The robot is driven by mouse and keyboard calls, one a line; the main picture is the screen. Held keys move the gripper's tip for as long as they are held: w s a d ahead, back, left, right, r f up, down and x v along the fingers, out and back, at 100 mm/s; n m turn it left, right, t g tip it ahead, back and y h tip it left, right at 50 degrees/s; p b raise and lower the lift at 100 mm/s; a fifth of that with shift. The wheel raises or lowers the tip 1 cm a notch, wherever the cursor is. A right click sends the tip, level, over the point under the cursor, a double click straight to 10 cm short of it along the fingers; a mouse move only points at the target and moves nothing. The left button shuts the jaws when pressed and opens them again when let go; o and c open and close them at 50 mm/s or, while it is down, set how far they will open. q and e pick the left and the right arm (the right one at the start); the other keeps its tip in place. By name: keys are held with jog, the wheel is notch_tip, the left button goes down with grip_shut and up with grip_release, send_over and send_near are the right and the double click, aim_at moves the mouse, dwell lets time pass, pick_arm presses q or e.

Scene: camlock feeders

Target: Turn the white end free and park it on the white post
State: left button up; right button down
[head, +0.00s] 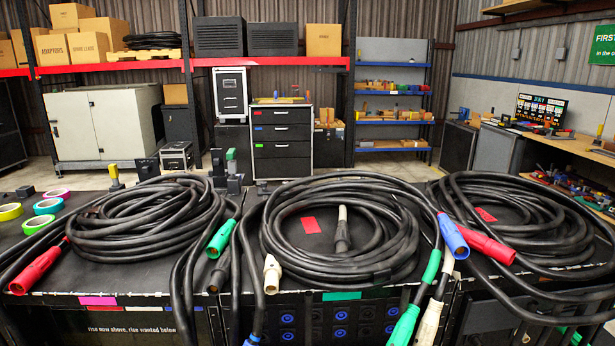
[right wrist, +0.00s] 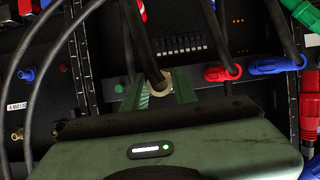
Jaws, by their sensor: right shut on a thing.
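In the right wrist view, my right gripper (right wrist: 163,90) has its green fingers closed around a cream-white cable end (right wrist: 169,80) at a dark panel. A black cable rises from this end. The fingers and wrist body hide its lower part, so I cannot tell whether it is still seated in the panel. In the head view, a cream-topped upright piece (head: 342,228) stands inside the middle cable coil; I cannot tell whether it is the white post. Neither gripper shows in the head view.
In the right wrist view, a red plug (right wrist: 222,71) and a blue plug (right wrist: 277,65) sit right of the gripper, with green and red connectors beyond. Loose black cables cross the panel. In the head view, cable coils (head: 150,220) crowd the black case top; coloured tape rolls (head: 48,206) lie left.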

jog(key=shift+w+a+b, duration=0.2)
jog(key=shift+w+b, duration=0.8)
jog(key=shift+w, duration=1.8)
jog(key=shift+w+a+b, duration=0.1)
jog(key=shift+w+b, duration=0.25)
jog(key=shift+w, duration=0.6)
jog(key=shift+s, duration=0.1)
jog(key=shift+w, duration=0.45)
jog(key=shift+w+b, duration=0.5)
jog(key=shift+w, duration=0.15)
jog(key=c, duration=1.1)
grip_release()
jog(key=shift+o, duration=0.2)
jog(key=shift+s, duration=0.1)
